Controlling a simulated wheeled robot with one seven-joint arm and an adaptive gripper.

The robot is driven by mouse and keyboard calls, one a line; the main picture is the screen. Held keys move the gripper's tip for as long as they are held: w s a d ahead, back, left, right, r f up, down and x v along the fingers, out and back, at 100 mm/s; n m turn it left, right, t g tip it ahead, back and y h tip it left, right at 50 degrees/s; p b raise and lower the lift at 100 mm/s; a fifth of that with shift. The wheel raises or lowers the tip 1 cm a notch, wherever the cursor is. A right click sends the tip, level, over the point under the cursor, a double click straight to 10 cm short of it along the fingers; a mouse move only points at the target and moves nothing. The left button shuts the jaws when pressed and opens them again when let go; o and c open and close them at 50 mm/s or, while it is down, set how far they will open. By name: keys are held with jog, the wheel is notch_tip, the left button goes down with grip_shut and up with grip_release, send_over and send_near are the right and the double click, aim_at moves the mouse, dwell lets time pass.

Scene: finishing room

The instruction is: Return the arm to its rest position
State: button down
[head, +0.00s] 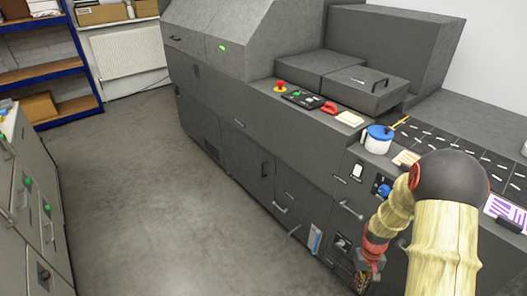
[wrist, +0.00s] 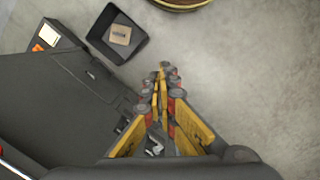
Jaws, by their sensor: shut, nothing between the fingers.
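My gripper (wrist: 166,72) is shut and empty in the wrist view, its yellow and grey fingers meeting at the tips. Bare concrete floor and the edge of a dark machine lie beyond them. In the head view my arm reaches in from the lower right and bends down. The gripper (head: 361,281) hangs low beside the front of the grey machine (head: 262,140), partly hidden by the wrist. I cannot tell from these views whether it touches the machine front.
A black bin (wrist: 99,46) holding a brown box (wrist: 120,35) stands on the floor in the wrist view. A blue-lidded white tub (head: 378,143) stands on the machine's ledge. Cabinets (head: 32,205) line the left; the floor (head: 150,200) between is clear.

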jog(key=s+a+r+t, duration=0.2)
jog(key=s+a+r, duration=0.3)
jog(key=r, duration=0.9)
jog(key=s+a+r+n+t+p, duration=0.1)
jog(key=s+a+r+t, duration=0.2)
jog(key=r, duration=1.1)
jog(key=s+a+r+t+p, duration=0.1)
jog(key=s+a+r, duration=0.6)
jog(key=r, duration=0.7)
jog(key=shift+s+a+r+t, duration=0.35)
jog(key=shift+a+r+t, duration=0.05)
jog(key=shift+a+t, duration=0.35)
jog(key=c, duration=2.6)
grip_release()
